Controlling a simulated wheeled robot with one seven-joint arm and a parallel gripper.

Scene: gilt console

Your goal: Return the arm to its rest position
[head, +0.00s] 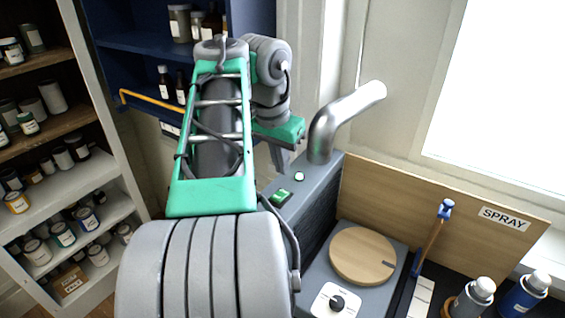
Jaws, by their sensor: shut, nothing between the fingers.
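My arm (212,150), grey with a green frame, rises through the middle of the head view and bends over at the top. My gripper (284,160) hangs at its end, below a green wrist part, and is partly hidden by the arm. It is shut and I see nothing held in it. It is beside the grey housing with the silver pipe, and I cannot tell the exact gap.
A silver pipe (338,122) rises from a grey housing right of my gripper. A round wooden turntable (362,255), spray cans (474,298) and a "SPRAY" board (440,215) stand at right. Shelves of jars (60,160) and a blue cabinet (125,70) stand left and behind.

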